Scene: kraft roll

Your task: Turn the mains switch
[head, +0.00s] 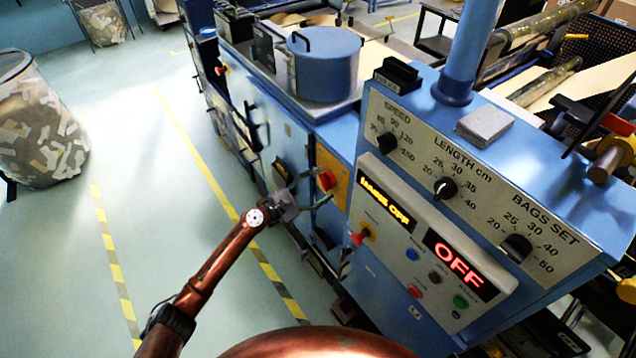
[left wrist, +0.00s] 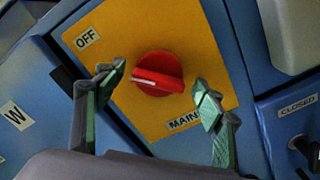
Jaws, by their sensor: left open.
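The mains switch (left wrist: 158,74) is a red round knob on a yellow plate (left wrist: 205,40) with the labels "OFF" and "MAIN", the latter partly hidden. A pale mark on the knob points left in the left wrist view. In the head view the switch (head: 326,180) is on the side of the blue machine. My left gripper (head: 308,188) faces the plate from the left. In the left wrist view the open fingers of my left gripper (left wrist: 163,98) stand on either side of the knob, apart from it. My right gripper is not in view.
The control panel (head: 440,255) beside the switch has dials, buttons and a lit "OFF" display (head: 462,265). A switch labelled "CLOSED" (left wrist: 304,143) is at the right of the left wrist view. A waste bin (head: 35,125) stands left; the striped floor between is clear.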

